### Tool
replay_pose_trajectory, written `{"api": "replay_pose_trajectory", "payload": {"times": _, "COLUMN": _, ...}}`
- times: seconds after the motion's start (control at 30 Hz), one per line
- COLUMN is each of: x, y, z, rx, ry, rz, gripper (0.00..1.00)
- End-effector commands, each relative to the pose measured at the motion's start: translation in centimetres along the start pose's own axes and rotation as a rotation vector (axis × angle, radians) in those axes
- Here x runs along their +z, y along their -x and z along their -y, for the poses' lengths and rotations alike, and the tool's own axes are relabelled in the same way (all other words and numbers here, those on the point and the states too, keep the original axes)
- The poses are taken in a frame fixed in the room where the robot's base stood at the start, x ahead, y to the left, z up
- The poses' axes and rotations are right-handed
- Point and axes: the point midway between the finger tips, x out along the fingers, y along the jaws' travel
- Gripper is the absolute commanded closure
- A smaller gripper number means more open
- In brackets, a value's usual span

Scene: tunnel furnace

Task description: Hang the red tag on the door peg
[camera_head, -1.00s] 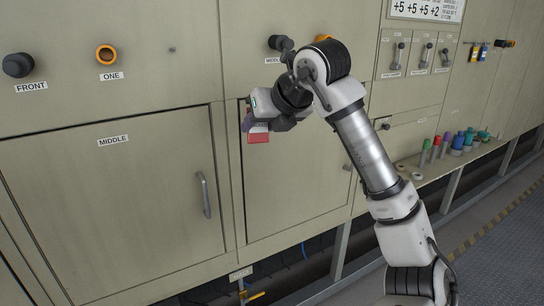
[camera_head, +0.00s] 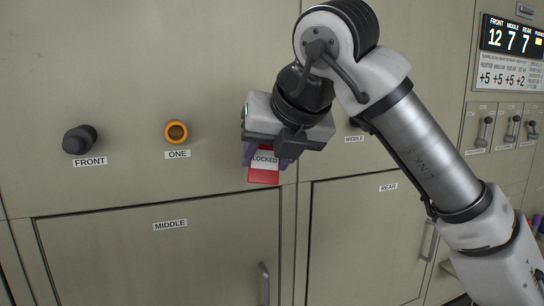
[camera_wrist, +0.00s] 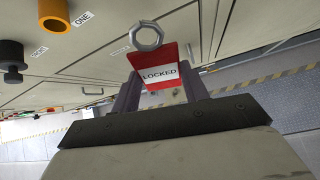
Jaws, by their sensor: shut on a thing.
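The red tag (camera_head: 264,175) has a white band reading LOCKED and hangs below the jaws in the head view. My gripper (camera_head: 268,150) is shut on it, in front of the panel to the right of the orange ring marked ONE (camera_head: 176,132). The gripper and arm cover part of the panel right of the orange ring.
A black knob (camera_head: 79,139) marked FRONT is at the left. The MIDDLE door (camera_head: 150,262) and REAR door (camera_head: 365,245) lie below, with a handle (camera_head: 265,284) on the MIDDLE door. A display (camera_head: 512,38) and levers (camera_head: 484,131) are at the right.

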Motion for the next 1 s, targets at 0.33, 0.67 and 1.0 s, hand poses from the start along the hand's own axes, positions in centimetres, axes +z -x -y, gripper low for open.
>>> {"api": "replay_pose_trajectory", "payload": {"times": 0.33, "x": 1.8, "y": -1.9, "z": -0.2, "rx": 0.003, "ry": 0.000, "rz": -0.002, "gripper": 0.77}}
{"api": "replay_pose_trajectory", "payload": {"times": 0.67, "x": 3.6, "y": -3.9, "z": -0.4, "rx": 0.002, "ry": 0.001, "rz": -0.002, "gripper": 0.77}}
{"api": "replay_pose_trajectory", "payload": {"times": 1.0, "x": 5.1, "y": -5.6, "z": -0.5, "rx": 0.002, "ry": -0.001, "rz": -0.001, "gripper": 0.77}}
